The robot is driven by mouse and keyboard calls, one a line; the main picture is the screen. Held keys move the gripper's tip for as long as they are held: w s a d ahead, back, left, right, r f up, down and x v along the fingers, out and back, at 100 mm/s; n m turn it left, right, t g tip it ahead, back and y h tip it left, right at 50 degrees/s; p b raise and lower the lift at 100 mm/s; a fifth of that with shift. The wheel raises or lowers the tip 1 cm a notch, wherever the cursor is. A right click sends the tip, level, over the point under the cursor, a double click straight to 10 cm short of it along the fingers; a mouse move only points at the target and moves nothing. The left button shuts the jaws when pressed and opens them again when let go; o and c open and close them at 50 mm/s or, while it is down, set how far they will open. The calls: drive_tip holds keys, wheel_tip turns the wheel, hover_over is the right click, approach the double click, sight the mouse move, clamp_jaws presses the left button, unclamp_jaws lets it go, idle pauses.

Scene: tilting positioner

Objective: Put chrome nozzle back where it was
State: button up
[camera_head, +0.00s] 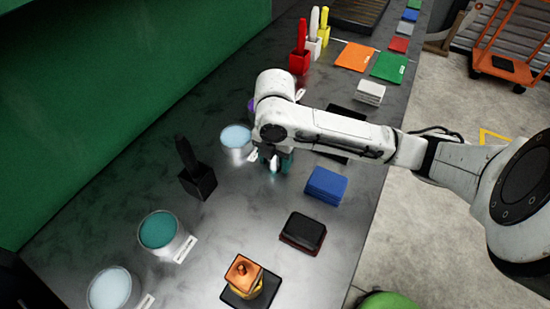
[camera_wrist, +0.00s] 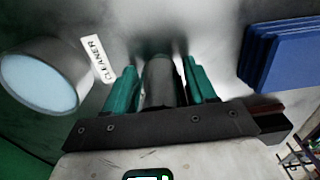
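The chrome nozzle (camera_wrist: 160,82) shows in the wrist view as a grey, shiny upright cylinder between the two teal fingers of my gripper (camera_wrist: 161,88). The fingers stand close on either side of it; I cannot tell whether they touch it. In the head view my gripper (camera_head: 274,161) is low over the metal bench, right of a container of pale blue liquid (camera_head: 236,138). A small bright part of the nozzle (camera_head: 273,166) shows between the fingers there. Its lower end and any contact with the bench are not clear.
A label reading CLEANER (camera_wrist: 98,60) lies beside the pale blue container. A blue stack (camera_head: 326,185) stands right of my gripper. A black holder (camera_head: 198,180) is to the left. A copper piece on a dark base (camera_head: 243,275) and a dark red-black block (camera_head: 303,232) are nearer.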

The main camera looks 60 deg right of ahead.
drive_tip(key=shift+o, duration=1)
drive_tip(key=shift+r, duration=0.15)
wheel_tip(320, 180, up, 12)
drive_tip(key=shift+r+p, duration=0.1)
drive_tip(key=shift+p, duration=0.6)
